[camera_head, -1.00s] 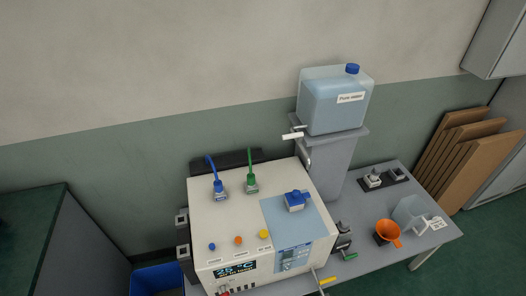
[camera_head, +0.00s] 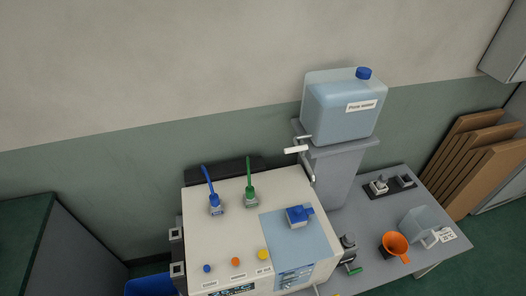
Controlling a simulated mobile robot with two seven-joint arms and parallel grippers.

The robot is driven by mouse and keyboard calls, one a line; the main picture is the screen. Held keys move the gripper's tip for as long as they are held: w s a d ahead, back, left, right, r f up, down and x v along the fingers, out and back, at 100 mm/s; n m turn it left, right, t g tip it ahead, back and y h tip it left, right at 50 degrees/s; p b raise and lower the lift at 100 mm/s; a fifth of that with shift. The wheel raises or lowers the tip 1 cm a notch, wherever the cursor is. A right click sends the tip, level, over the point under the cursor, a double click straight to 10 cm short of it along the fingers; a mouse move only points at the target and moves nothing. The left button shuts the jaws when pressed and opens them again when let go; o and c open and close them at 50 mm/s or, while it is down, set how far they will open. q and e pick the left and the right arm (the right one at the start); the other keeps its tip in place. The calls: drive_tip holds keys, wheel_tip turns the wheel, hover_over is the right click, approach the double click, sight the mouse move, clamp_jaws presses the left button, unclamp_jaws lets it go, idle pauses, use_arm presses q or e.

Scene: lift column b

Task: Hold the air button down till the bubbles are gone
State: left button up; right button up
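A cream box-shaped machine (camera_head: 203,235) stands on the grey table. Along its front top edge are a blue button (camera_head: 207,268), an orange button (camera_head: 235,262) and a yellow button (camera_head: 262,255). Small labels lie in front of them, too small to read surely, so I cannot tell which is the air button. The display (camera_head: 232,289) is mostly cut off by the bottom edge. A clear level gauge (camera_head: 295,276) sits on the front blue panel. I cannot make out any bubbles. Neither of my grippers is in view.
A pure-water canister (camera_head: 338,110) stands on a grey stand (camera_head: 338,180) behind the machine, with a white tap (camera_head: 296,149). An orange funnel (camera_head: 394,244), a clear jug (camera_head: 418,224) and a black holder (camera_head: 391,188) are on the table (camera_head: 372,222) at the right. Brown boards (camera_head: 478,170) lean on the wall.

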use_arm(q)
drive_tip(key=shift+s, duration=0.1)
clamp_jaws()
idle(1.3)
